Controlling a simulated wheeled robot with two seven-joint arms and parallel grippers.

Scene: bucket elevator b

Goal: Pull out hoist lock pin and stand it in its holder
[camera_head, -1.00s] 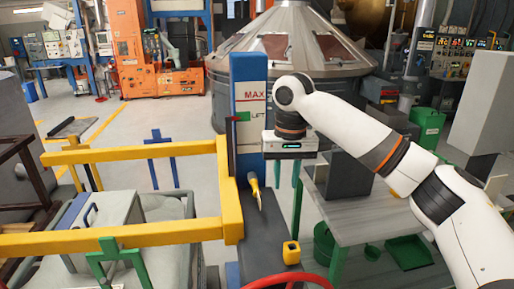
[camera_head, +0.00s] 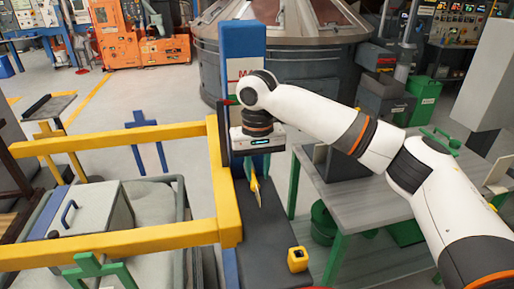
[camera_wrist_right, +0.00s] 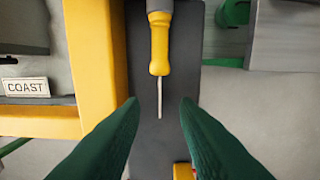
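The hoist lock pin shows as a yellow handle (camera_head: 254,185) with a grey collar and a thin metal end. It is at the foot of the blue hoist post (camera_head: 240,45), and I cannot tell how deep it sits. In the right wrist view the yellow handle (camera_wrist_right: 160,48) lies ahead, centred between my fingers. A small yellow block with a dark hole (camera_head: 297,259), seemingly the holder, stands empty nearby. My left gripper is not in view.
A yellow rail frame (camera_head: 120,140) closes in the left side beside the post. A grey workbench (camera_head: 350,200) with green legs stands at right. The dark base plate (camera_head: 265,235) is bare between pin and block.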

